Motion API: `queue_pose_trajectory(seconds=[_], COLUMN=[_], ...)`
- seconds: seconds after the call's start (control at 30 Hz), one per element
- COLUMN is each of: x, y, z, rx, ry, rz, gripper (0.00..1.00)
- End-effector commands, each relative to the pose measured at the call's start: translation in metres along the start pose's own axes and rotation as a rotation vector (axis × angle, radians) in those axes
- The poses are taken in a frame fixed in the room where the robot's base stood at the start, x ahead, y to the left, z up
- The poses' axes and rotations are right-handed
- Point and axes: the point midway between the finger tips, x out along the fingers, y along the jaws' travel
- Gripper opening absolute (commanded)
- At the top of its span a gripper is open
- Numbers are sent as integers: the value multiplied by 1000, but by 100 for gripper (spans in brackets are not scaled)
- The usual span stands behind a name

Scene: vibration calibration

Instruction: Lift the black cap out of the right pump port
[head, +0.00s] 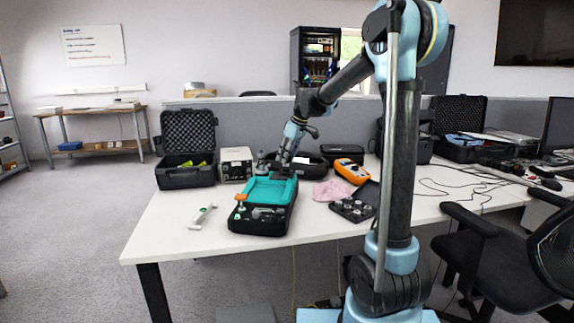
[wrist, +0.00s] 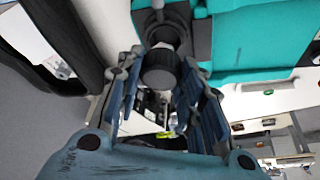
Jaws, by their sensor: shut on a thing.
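My gripper (wrist: 165,68) is shut on the round black cap (wrist: 160,70), which sits between its blue-grey fingertips in the wrist view. Just beyond the cap is a dark grey block with a round port-like part (wrist: 172,30), beside teal surfaces (wrist: 250,40). I cannot tell whether the cap is still seated in a port or clear of it. In the head view my gripper (head: 282,162) is low over the table, behind the teal-lined black case (head: 262,222). The cap is too small to make out there.
On the white table (head: 170,232), an open black case (head: 186,177) and a grey-white instrument box (head: 236,163) stand left of my gripper. An orange meter (head: 351,171), pink cloth (head: 332,191) and black tray (head: 352,209) lie to the right. The table's front left is mostly clear.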

Motion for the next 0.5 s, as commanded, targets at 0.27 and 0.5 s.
queue_pose_trajectory(seconds=[0.27,0.5], x=[-43,-62], y=[0,0], z=[-18,-26], rx=[0,0], ry=[0,0], rz=[0,0], gripper=[10,10])
